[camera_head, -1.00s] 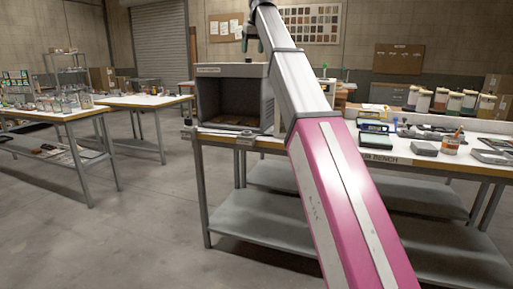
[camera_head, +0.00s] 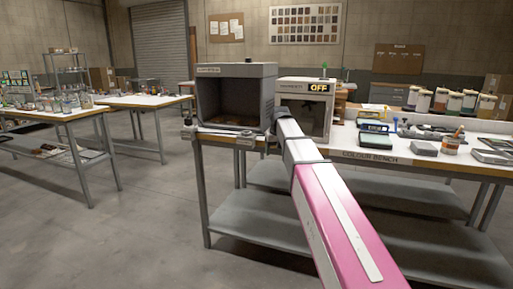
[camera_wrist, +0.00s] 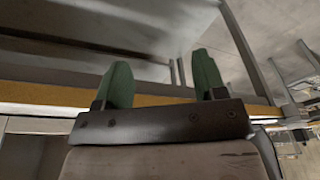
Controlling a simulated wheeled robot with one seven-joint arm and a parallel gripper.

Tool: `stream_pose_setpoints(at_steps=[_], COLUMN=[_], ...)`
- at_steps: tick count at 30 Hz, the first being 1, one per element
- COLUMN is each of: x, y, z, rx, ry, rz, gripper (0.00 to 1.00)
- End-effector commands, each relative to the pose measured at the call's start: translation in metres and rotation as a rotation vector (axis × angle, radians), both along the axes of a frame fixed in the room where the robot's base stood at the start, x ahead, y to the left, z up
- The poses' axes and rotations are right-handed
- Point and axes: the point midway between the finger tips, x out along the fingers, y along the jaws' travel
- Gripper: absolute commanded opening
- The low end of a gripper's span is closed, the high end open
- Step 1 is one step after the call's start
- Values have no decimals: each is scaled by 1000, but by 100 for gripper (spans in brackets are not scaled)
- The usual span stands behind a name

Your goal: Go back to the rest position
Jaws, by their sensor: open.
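My gripper (camera_wrist: 163,82) shows in the wrist view as two green fingers set apart, with nothing between them. It is open and empty. Past the fingers are the yellow-brown edge of the colour bench (camera_wrist: 60,92) and a grey shelf below it. In the head view my arm reaches from the lower right toward the front edge of the colour bench (camera_head: 380,156). My gripper cannot be made out in the head view.
A grey light booth (camera_head: 236,70) and a smaller box marked OFF (camera_head: 305,88) stand on the bench. Several jars (camera_head: 440,100) stand at the back right. Two other tables (camera_head: 140,101) are at the left. The floor (camera_head: 150,230) between is clear.

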Motion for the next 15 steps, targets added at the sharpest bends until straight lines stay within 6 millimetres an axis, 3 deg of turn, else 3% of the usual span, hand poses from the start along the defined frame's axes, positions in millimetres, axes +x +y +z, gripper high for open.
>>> stream_pose_setpoints(at_steps=[1,3,15], x=[-16,-30,-128], y=[-8,-16,-63], z=[-27,-56,-204], rx=[-4,-6,-25], ry=[14,27,103], rz=[-12,-27,-114], gripper=[64,64,64])
